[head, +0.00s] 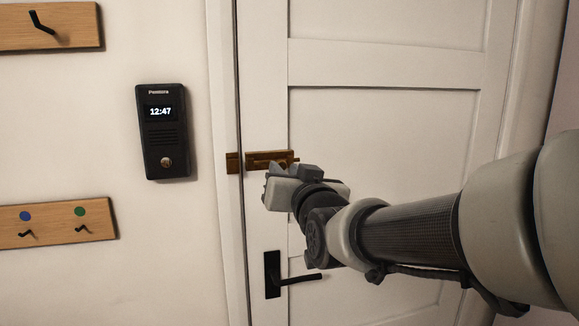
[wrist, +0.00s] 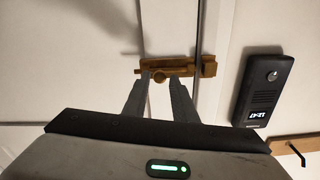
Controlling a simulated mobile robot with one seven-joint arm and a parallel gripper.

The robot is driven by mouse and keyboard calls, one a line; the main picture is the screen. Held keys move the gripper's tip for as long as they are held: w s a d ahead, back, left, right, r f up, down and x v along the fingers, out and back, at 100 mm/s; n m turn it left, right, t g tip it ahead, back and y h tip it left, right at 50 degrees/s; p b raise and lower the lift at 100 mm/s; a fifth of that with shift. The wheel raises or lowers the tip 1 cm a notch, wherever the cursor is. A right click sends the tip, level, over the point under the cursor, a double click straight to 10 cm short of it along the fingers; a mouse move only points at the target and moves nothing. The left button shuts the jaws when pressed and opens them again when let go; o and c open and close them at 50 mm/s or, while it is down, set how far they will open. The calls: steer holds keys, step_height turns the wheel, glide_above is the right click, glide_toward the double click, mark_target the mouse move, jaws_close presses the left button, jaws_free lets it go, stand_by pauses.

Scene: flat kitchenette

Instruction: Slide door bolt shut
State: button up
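The brass door bolt (head: 268,157) is mounted on the white door near its left edge, with its keeper (head: 233,163) on the frame to the left. In the wrist view the bolt (wrist: 178,67) lies across the top of the fingers, its keeper (wrist: 209,67) to the right. Its round knob (wrist: 158,76) shows between the two fingertips. My gripper (wrist: 160,80) is open, its fingers apart on either side of the knob; contact cannot be told. In the head view my gripper (head: 268,174) is just below the bolt and hides part of it.
A black door handle (head: 285,278) is below the bolt. A black intercom (head: 162,132) hangs on the wall left of the door. Two wooden hook boards, one upper (head: 50,27) and one lower (head: 57,223), are further left. The door panel right of the bolt is bare.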

mark_target(282, 166)
steer(key=shift+x, duration=1.65)
jaws_close()
